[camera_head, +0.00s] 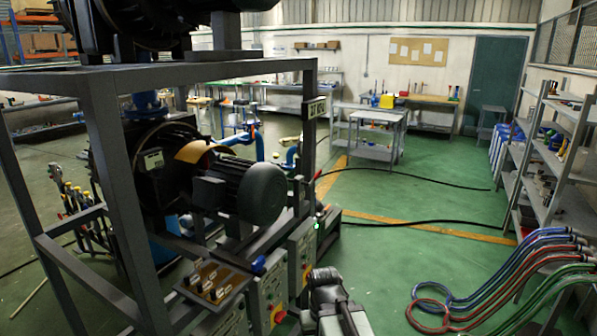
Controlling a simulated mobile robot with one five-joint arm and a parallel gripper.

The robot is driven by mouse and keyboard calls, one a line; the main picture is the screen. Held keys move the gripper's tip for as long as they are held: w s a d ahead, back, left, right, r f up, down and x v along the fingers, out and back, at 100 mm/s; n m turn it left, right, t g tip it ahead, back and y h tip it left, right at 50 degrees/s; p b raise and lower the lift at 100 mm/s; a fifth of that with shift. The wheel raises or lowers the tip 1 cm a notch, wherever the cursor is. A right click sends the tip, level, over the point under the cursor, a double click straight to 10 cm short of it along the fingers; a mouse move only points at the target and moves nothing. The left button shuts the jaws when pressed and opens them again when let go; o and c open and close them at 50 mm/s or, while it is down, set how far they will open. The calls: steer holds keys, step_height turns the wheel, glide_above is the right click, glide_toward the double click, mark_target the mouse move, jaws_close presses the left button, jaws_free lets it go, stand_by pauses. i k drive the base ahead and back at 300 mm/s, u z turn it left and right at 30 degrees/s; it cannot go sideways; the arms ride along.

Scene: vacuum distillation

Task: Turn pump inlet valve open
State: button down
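A pump with a dark motor (250,192) and an orange-yellow coupling guard (198,151) sits inside a grey steel frame (110,175). Blue pipework (236,138) shows behind it. A small blue handle-like part (258,265) sits low at the front of the frame, and a thin red-tipped lever (318,175) stands by the right post. I cannot tell which part, if any, is the pump inlet valve, or how it is set. A dark grey jointed part (330,303), probably my arm, rises at the bottom centre. Its fingertips cannot be made out.
Control boxes (268,300) with red and yellow buttons line the frame's lower front. Black hoses cross the green floor behind. Red, blue and green hoses (480,290) loop at lower right beside shelves (555,170). Open floor (400,235) lies right of the frame.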

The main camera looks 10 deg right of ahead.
mark_target(320, 172)
steer(key=u, duration=3.05)
steer(key=k, duration=1.55)
steer(key=z, duration=1.9)
steer(key=i, duration=0.95)
steer(key=u, duration=0.05)
